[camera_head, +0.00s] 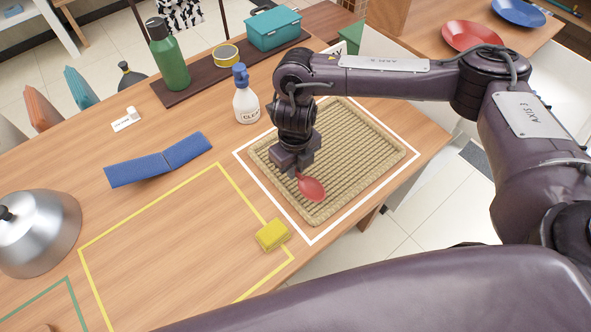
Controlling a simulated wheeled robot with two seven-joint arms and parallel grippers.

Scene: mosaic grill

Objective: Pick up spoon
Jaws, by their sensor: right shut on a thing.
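The red spoon (312,188) is over the ridged tan grill tray (372,145), inside the white outline. My right gripper (297,173) points down over the left part of the tray and is shut on the spoon's handle end. The spoon's bowl sticks out toward the lower right. The handle is mostly hidden by the gripper, and I cannot tell whether the spoon touches the tray. My left gripper is not in view.
A yellow sponge (272,235) lies at the yellow outline's corner. The yellow-outlined area is mostly clear.

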